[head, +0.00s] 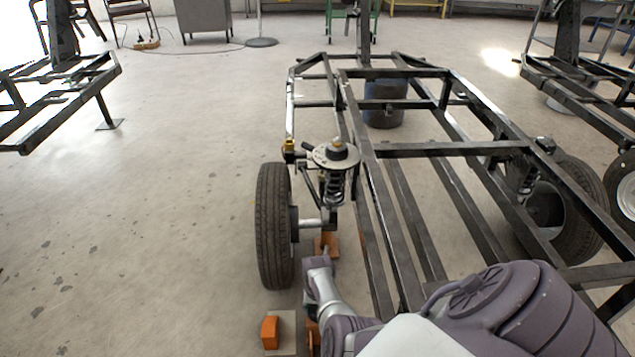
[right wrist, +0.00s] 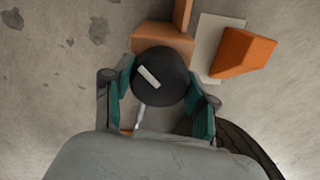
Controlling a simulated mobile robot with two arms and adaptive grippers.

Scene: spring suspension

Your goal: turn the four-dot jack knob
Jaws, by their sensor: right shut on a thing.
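A round black knob (right wrist: 172,62) with a white bar on its top shows in the right wrist view; I see no dots on it. My right gripper (right wrist: 160,84) is shut on this knob, with a teal-padded finger on each side. An orange jack body (right wrist: 160,40) lies just beyond the knob. In the head view, orange jack parts (head: 327,244) show on the floor by the front wheel, partly behind my right arm. The knob and my right fingertips are hidden there. My left gripper is not in view.
A tyre (head: 273,228) stands left of the dark vehicle frame (head: 400,150), with a coil spring strut (head: 336,170) beside it. A separate orange block (head: 270,332) sits at a pale plate; it also shows in the wrist view (right wrist: 242,56). Floor at left is clear.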

